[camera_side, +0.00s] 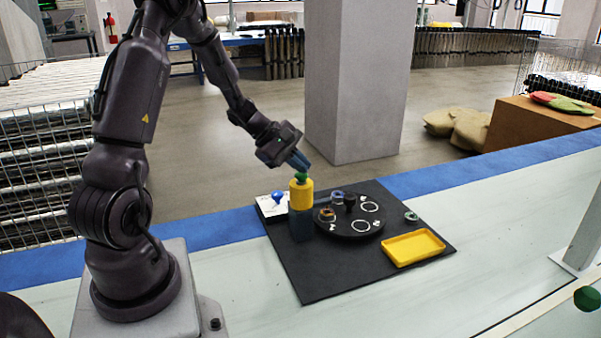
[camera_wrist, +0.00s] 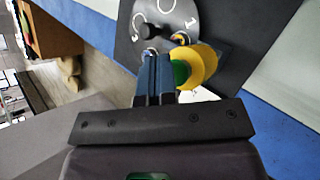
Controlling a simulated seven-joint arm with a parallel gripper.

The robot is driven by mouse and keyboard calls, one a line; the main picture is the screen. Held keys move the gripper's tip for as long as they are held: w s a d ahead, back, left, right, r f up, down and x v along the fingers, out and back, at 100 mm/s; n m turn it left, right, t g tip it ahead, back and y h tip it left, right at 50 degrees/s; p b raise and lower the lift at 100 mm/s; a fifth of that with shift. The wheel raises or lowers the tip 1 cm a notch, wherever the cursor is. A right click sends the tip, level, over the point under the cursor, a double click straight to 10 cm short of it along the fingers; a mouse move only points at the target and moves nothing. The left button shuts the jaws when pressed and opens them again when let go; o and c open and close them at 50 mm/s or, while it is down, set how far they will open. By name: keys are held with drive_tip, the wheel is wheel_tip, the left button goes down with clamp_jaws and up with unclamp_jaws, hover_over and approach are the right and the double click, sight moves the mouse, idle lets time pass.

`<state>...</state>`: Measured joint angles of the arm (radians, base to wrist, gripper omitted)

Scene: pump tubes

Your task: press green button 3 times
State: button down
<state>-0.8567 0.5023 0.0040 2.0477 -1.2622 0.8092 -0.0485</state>
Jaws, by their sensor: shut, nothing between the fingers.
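The green button (camera_side: 301,177) sits on top of a yellow cylinder (camera_side: 301,196), which stands on a dark blue block (camera_side: 300,225). My gripper (camera_side: 302,165) is shut and empty, its blue fingers tilted down right above the button. In the side view the fingertips meet or nearly meet the button's top; I cannot tell whether they touch. In the wrist view the shut fingers (camera_wrist: 157,62) partly cover the green button (camera_wrist: 180,73), which shows just to their right with the yellow cylinder (camera_wrist: 208,62) around it.
A round black turntable (camera_side: 369,223) with an orange ring, a blue ring and white circles lies right of the button.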

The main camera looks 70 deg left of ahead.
sight(300, 175)
drive_tip(key=shift+r, duration=0.25)
drive_tip(key=shift+r, duration=3)
idle(0.3)
